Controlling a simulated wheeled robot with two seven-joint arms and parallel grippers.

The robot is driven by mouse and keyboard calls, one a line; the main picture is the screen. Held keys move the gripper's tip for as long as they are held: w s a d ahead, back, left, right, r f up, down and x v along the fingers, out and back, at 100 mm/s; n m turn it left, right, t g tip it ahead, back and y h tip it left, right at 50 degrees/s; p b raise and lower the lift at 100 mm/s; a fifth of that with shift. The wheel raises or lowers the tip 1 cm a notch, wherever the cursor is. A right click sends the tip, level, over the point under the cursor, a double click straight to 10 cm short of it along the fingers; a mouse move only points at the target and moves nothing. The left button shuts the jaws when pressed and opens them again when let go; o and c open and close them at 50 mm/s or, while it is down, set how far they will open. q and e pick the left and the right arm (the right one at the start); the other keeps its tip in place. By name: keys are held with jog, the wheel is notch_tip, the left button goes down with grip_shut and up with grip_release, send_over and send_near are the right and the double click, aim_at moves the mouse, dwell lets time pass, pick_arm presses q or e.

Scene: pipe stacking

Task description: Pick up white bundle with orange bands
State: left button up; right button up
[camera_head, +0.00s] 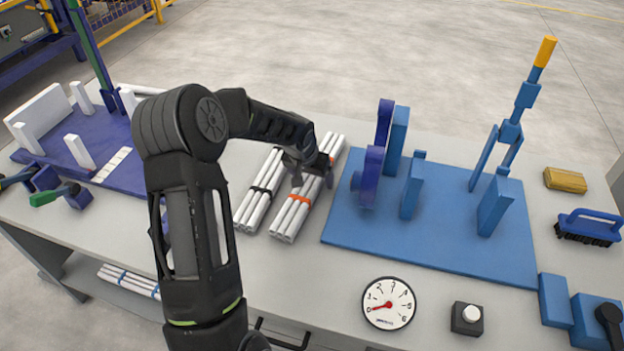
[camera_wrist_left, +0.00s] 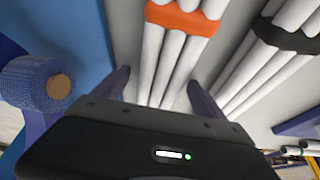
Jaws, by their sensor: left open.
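The white bundle with orange bands (camera_head: 288,218) lies on the table in the middle of the head view, left of the blue fixture plate. Its orange band and white pipes show in the left wrist view (camera_wrist_left: 178,45). My left gripper (camera_head: 312,178) is above the far half of this bundle and hides part of it. In the left wrist view its two open fingers (camera_wrist_left: 160,90) stand on either side of the white pipes, with nothing clamped between them. I cannot tell how far the fingertips are above the table. My right gripper is not in view.
A white bundle with black bands (camera_head: 251,208) lies close on the left. The blue plate (camera_head: 440,254) with upright blue posts is on the right. A dial gauge (camera_head: 388,303) and a button box (camera_head: 467,318) sit near the front edge. Another bundle (camera_head: 130,280) lies on a lower shelf.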

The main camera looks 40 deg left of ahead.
pick_arm(q)
jog(key=shift+c, duration=0.3)
grip_shut()
dwell(1.0)
